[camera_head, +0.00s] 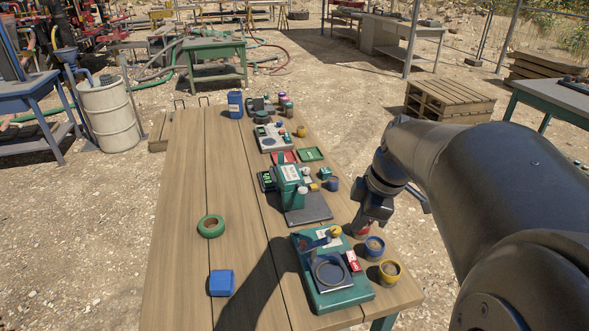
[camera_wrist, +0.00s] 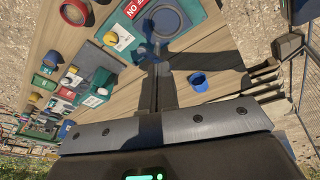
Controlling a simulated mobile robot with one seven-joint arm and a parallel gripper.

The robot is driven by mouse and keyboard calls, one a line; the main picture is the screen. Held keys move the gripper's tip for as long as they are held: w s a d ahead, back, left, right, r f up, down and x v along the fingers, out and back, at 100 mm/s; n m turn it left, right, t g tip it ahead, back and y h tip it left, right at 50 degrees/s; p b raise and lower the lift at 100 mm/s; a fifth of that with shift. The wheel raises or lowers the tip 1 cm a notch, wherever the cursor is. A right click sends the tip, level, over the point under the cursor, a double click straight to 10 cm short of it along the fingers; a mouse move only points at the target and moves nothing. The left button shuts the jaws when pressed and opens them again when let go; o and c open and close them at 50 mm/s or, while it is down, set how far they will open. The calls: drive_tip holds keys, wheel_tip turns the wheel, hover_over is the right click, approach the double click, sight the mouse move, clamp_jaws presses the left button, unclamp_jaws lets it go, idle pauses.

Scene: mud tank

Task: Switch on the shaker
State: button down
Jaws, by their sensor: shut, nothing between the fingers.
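The shaker appears to be the green device (camera_head: 312,296) with a round dark dish at the near end of the table. A red and white OFF/ON switch (camera_head: 352,261) sits on its right side. In the wrist view the switch (camera_wrist: 132,9) is at the top edge, beside the dish (camera_wrist: 163,20). A yellow knob (camera_head: 335,231) sits at the shaker's far end. My gripper (camera_head: 364,229) hangs just beyond the shaker's far right corner, apart from the switch. In the wrist view my gripper's fingers (camera_wrist: 157,80) are together and empty. The switch's position is too small to tell.
A green stand device (camera_head: 288,177) is farther back. A green tape roll (camera_head: 211,226) and a blue block (camera_head: 221,283) lie left. The table's left side is mostly clear.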

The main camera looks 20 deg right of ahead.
drive_tip(key=w+d+f+n+y, duration=0.1)
drive_tip(key=w+d+f+n, duration=0.1)
drive_tip(key=d+n, duration=0.3)
drive_tip(key=shift+d+f, duration=0.25)
drive_tip(key=shift+d, duration=0.6)
drive_tip(key=shift+w+f, duration=0.1)
approach(350, 254)
drive_tip(key=x, duration=0.5)
drive_tip(key=shift+a, duration=0.2)
drive_tip(key=shift+w+f, duration=0.15)
drive_tip(key=shift+f, duration=0.4)
